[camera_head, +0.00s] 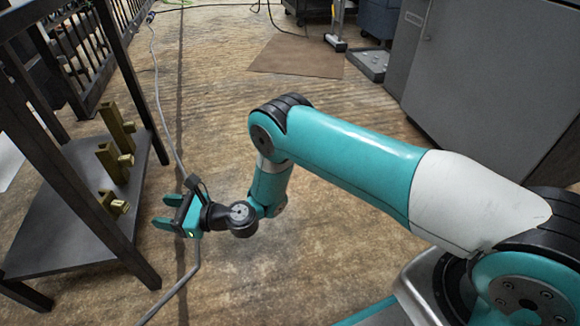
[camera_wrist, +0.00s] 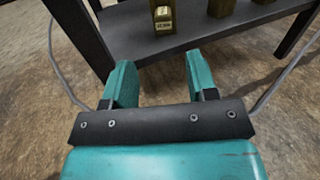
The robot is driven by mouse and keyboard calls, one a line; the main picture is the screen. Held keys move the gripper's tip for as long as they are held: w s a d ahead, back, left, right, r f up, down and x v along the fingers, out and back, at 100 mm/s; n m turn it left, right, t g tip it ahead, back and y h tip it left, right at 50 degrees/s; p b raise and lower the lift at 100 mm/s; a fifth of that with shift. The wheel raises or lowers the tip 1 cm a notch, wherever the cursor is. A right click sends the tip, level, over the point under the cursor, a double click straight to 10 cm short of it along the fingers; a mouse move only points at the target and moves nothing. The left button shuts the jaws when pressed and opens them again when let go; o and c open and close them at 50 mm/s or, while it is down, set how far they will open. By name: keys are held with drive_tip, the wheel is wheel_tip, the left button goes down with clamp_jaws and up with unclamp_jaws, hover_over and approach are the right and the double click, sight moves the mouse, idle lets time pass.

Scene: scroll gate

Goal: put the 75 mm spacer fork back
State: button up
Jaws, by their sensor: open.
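Three brass-coloured spacer forks stand in a row on a dark low shelf (camera_head: 65,226) at the left in the head view: a near one (camera_head: 113,203), a middle one (camera_head: 112,160) and a taller far one (camera_head: 116,122). In the wrist view one fork (camera_wrist: 164,20) shows a small label, too blurred to read surely; parts of two others show at the top edge. I cannot tell which is the 75 mm one. My gripper (camera_head: 160,211) is open and empty, just outside the shelf's right edge. Its teal fingers (camera_wrist: 160,72) point toward the shelf, apart from the forks.
Dark posts (camera_head: 130,70) of the rack stand beside the shelf; one post (camera_wrist: 78,30) is close at the left in the wrist view. A grey cable (camera_head: 160,95) runs over the floor by my gripper. A grey cabinet (camera_head: 490,80) stands at right.

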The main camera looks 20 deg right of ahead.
drive_tip(key=s+d+r+n+g+h, duration=0.1)
drive_tip(key=s+d+r+n+g, duration=0.2)
drive_tip(key=r+n, duration=0.7)
drive_tip(key=s+r+n+g+h, duration=0.25)
drive_tip(key=r+n+g, duration=0.25)
drive_tip(key=r+n, duration=0.55)
drive_tip(key=s+d+r+n+h, duration=0.4)
drive_tip(key=s+d+n, duration=0.1)
drive_tip(key=s+d, duration=0.5)
drive_tip(key=s+d+r+n+h, duration=0.4)
drive_tip(key=s+d+n, duration=0.1)
drive_tip(key=s+d, duration=0.5)
drive_tip(key=shift+s+d+g, duration=0.35)
drive_tip(key=shift+d+g, duration=0.05)
drive_tip(key=shift+d, duration=0.2)
wheel_tip(320, 180, up, 58)
drive_tip(key=p, duration=5.8)
drive_tip(key=shift+r, duration=0.25)
